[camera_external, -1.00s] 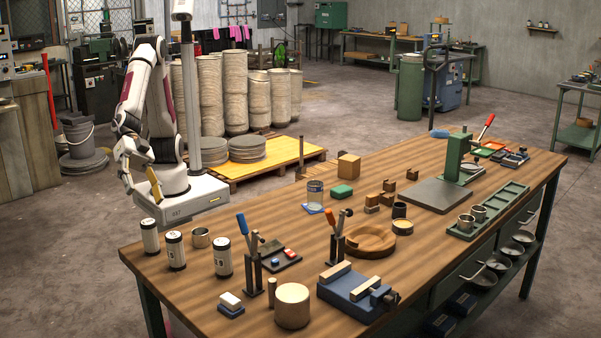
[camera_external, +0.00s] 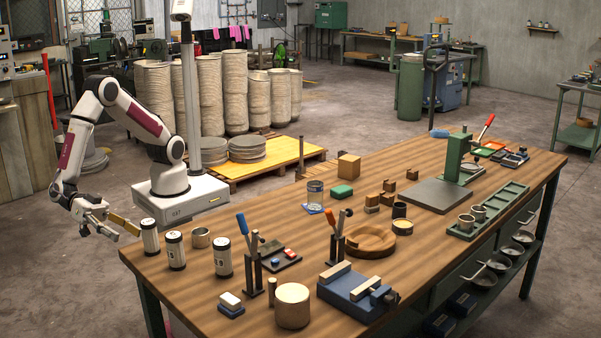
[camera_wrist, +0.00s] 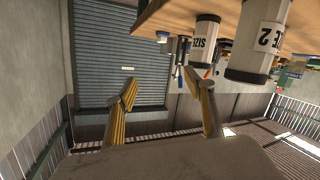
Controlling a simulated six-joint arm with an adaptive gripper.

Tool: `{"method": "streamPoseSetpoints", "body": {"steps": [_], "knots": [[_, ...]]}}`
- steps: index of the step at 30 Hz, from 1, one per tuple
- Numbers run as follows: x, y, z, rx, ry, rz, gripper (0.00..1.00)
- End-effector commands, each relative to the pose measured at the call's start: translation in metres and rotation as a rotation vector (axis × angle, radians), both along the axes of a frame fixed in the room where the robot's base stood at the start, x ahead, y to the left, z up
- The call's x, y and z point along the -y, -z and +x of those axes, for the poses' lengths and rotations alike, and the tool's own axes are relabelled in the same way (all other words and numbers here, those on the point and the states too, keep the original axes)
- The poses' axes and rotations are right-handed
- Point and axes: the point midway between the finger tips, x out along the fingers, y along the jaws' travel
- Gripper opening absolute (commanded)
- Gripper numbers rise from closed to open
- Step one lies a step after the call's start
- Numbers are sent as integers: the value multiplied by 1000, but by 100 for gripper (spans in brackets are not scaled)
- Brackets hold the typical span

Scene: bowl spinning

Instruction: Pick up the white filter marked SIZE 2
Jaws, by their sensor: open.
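The white filter marked SIZE 2 (camera_wrist: 258,45) is a white cylinder with dark ends. In the wrist view it is large at the upper right, upside down, with "2" readable. A second such filter (camera_wrist: 205,42), marked SIZE with its number unclear, stands farther off. In the outside view three filters stand upright at the table's left end: one at the corner (camera_external: 150,238), one beside it (camera_external: 175,252) and one farther right (camera_external: 222,258). Their numbers are too small to read there. My gripper (camera_external: 127,236) is open and empty, just left of the corner filter; its yellow fingers also show in the wrist view (camera_wrist: 159,78).
The wooden table's (camera_external: 195,290) left edge is close to my gripper.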

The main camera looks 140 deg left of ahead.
Motion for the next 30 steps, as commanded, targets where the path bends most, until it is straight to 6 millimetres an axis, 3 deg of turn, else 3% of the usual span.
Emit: {"method": "streamPoseSetpoints", "body": {"steps": [8, 15, 21, 30], "knots": [[-9, 29, -59, 52, -124, 171, 53], [-38, 48, -96, 50, -240, 345, 53], [-50, 53, -107, 42, -281, 406, 53], [-51, 53, -107, 41, -283, 408, 53]]}}
